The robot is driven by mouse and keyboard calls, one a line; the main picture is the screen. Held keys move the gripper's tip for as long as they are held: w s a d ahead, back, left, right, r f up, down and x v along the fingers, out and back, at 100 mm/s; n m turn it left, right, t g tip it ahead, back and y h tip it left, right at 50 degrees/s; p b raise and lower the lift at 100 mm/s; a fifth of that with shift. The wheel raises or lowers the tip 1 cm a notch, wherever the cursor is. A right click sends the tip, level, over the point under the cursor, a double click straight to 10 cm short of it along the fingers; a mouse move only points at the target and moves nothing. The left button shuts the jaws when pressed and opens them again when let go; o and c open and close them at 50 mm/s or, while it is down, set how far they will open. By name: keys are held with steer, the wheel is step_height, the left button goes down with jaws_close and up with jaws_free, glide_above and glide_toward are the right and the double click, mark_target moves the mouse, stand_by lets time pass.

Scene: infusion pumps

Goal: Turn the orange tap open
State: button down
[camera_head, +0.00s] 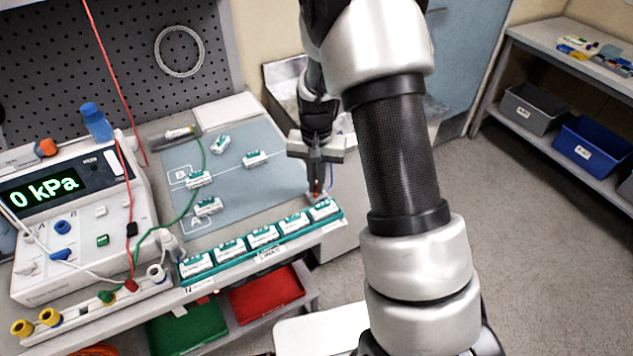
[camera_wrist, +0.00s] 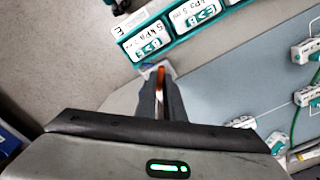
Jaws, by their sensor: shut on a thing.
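The orange tap (camera_wrist: 160,74) shows in the wrist view as a thin orange lever between my fingertips, next to the end of the teal rack. In the head view a small orange-red bit of the tap (camera_head: 317,195) shows just under my fingertips. My gripper (camera_head: 317,184) points down at the right end of the bench. In the wrist view my gripper (camera_wrist: 161,90) has its fingers close on both sides of the orange lever. The fingers hide most of the tap, and I cannot tell how far it is turned.
A teal rack (camera_head: 263,254) with several labelled white modules runs along the bench's front edge, close to my gripper. Loose modules lie on the blue-grey mat (camera_head: 235,180). A pump reading 0 kPa (camera_head: 75,215) stands at the left with red, green and white lines.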

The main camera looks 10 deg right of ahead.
mark_target(316, 188)
steer(key=c, duration=1.9)
jaws_free()
steer(key=shift+o, duration=0.2)
step_height(316, 188, up, 18)
steer(key=shift+f, duration=0.2)
steer(key=s+r+n+t+p, duration=0.2)
steer(key=s+r+t, duration=0.1)
steer(key=s+r, duration=0.8)
steer(key=s+r+n+t, duration=0.2)
steer(key=s, duration=1)
steer(key=shift+r+n+t+p, duration=0.2)
steer(key=shift+n+t+p, duration=0.1)
steer(key=shift+n+p, duration=0.1)
